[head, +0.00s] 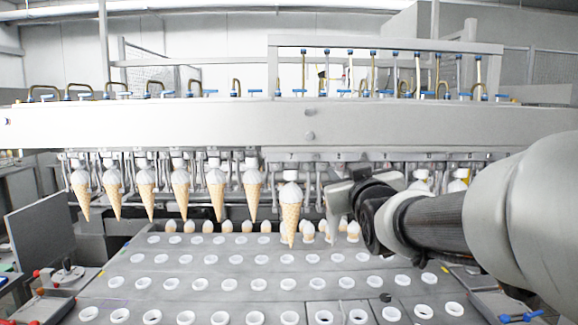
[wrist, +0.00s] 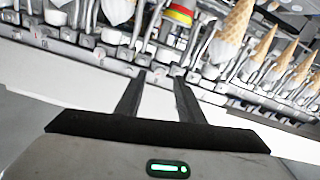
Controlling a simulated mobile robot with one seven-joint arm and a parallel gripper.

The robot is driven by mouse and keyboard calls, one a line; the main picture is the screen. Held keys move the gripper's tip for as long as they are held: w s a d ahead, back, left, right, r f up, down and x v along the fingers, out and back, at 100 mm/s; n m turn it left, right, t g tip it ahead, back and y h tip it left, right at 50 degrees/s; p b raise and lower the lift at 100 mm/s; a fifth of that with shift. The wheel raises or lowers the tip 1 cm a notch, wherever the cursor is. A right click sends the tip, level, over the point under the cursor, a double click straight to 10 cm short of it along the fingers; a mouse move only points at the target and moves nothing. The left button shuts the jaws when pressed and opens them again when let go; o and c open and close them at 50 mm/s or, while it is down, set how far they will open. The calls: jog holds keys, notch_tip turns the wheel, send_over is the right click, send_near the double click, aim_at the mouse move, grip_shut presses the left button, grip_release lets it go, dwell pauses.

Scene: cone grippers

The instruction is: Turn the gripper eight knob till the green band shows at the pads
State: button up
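My gripper (wrist: 161,76) shows in the wrist view with its two dark fingers apart and nothing between them. The fingertips point at the row of cone grippers on the machine. A knob with red and yellow bands (wrist: 180,14) is beyond the fingertips, near the top edge of the wrist view, apart from them. Whether a green band faces the pads I cannot tell. In the head view my arm reaches in from the right, and my wrist hides much of the cone gripper row near number eight. The number 7 plate is just left of it, above a hanging cone (head: 291,215).
Several filled cones (head: 217,190) hang in a row on the left of the machine beam (head: 200,125). More cones (wrist: 236,32) hang right of the banded knob in the wrist view. Below is a grey conveyor (head: 130,300) with rows of white ring holes.

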aim_at(340, 167)
jog(key=shift+w, duration=1.6)
grip_shut()
jog(key=shift+f+n+b, duration=0.3)
jog(key=shift+n+b, duration=0.1)
jog(key=shift+b, duration=0.8)
jog(key=shift+n+b, duration=0.4)
jog(key=shift+b, duration=0.35)
jog(key=shift+r+n+b, duration=0.1)
jog(key=shift+n+b, duration=0.6)
jog(key=shift+b, duration=0.35)
jog(key=shift+r+n, duration=0.2)
jog(key=shift+n, duration=0.1)
